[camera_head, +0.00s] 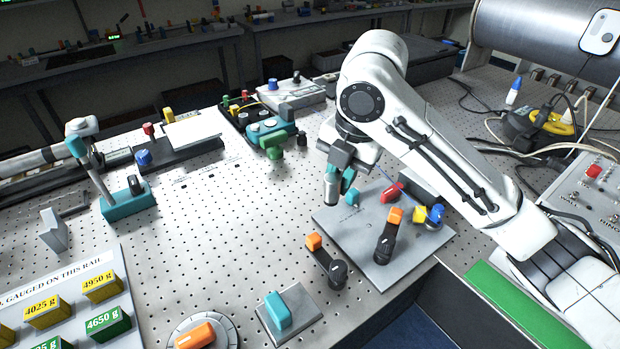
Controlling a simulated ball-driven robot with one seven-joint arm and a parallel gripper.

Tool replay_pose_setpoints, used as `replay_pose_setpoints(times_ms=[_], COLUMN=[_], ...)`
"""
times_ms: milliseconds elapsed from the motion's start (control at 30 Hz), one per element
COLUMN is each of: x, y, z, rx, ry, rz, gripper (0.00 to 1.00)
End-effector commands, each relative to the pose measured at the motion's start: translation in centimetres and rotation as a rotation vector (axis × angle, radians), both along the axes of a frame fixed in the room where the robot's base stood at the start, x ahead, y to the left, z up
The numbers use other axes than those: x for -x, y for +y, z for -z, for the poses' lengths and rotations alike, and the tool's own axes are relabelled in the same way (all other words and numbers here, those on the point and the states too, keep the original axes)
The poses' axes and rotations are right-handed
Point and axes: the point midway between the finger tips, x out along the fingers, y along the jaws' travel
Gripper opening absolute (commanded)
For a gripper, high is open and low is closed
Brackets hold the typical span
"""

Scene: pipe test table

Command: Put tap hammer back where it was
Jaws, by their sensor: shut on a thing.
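My gripper (341,184) is in the middle of the view, pointing down above the back left part of a grey plate (345,232). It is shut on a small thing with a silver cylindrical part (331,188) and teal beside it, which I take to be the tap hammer. The fingers and wrist hide much of it, so its full shape and handle are unclear. I cannot tell whether it touches the plate.
A black lever with an orange end (390,235), a red piece (392,192) and a blue-yellow piece (434,215) are on the plate. Another orange-ended lever (327,262) is at its front left. A teal block (278,309) stands in front.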

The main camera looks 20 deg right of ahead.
Motion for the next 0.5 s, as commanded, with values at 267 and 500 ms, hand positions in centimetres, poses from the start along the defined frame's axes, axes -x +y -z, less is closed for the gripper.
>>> replay_pose_setpoints(times_ms=[267, 500], x=[-5.2, -8.8], y=[1.4, 2.0], z=[2.8, 5.7], rx=[-0.003, -0.002], ry=[0.006, 0.005], rz=[0.000, 0.000], gripper=[0.00, 0.00])
